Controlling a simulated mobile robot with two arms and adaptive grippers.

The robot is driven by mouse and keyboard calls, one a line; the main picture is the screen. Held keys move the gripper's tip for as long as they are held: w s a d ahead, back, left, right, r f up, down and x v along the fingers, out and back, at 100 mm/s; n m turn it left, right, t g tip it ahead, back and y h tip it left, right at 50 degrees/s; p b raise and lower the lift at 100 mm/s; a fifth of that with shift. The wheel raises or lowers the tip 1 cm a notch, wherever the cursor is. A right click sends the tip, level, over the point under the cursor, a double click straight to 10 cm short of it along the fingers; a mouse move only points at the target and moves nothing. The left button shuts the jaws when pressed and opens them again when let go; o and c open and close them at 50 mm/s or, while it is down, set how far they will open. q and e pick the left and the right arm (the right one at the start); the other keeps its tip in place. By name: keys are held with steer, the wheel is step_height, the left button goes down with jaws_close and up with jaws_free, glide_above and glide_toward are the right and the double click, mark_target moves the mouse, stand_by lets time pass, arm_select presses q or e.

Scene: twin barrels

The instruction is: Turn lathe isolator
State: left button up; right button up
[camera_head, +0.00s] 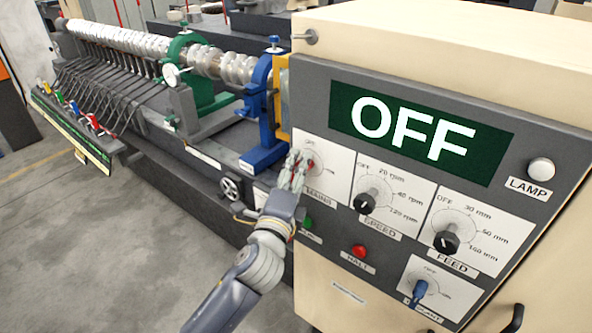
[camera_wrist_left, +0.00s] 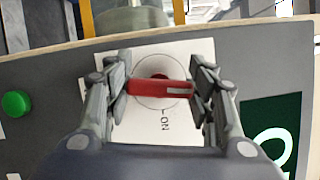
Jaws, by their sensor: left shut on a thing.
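The lathe isolator is a red rotary handle on a white plate labelled "MAINS" (camera_head: 313,188), at the left of the grey control panel (camera_head: 340,215). In the left wrist view the red handle (camera_wrist_left: 160,87) lies crosswise between the two fingers, with "ON" printed on the plate beside it. My left gripper (camera_head: 299,163) is at the handle and shut on it; it also shows in the left wrist view (camera_wrist_left: 160,88). The gripper partly hides the handle in the head view. The panel's green display (camera_head: 420,132) reads "OFF". My right gripper is not in view.
To the right are the speed knob (camera_head: 365,203), feed knob (camera_head: 446,241) and blue knob (camera_head: 419,290). A green button (camera_head: 307,222) and red halt button (camera_head: 359,251) sit below. The lathe with its blue steady (camera_head: 262,120) stands behind left. The floor at left is clear.

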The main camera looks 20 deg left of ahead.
arm_select(q)
steer(key=shift+n+g, duration=0.4)
steer(key=shift+n, duration=0.7)
steer(key=o, duration=1.1)
steer(key=shift+a, duration=0.1)
steer(key=s, duration=1.2)
steer(key=shift+d, duration=0.3)
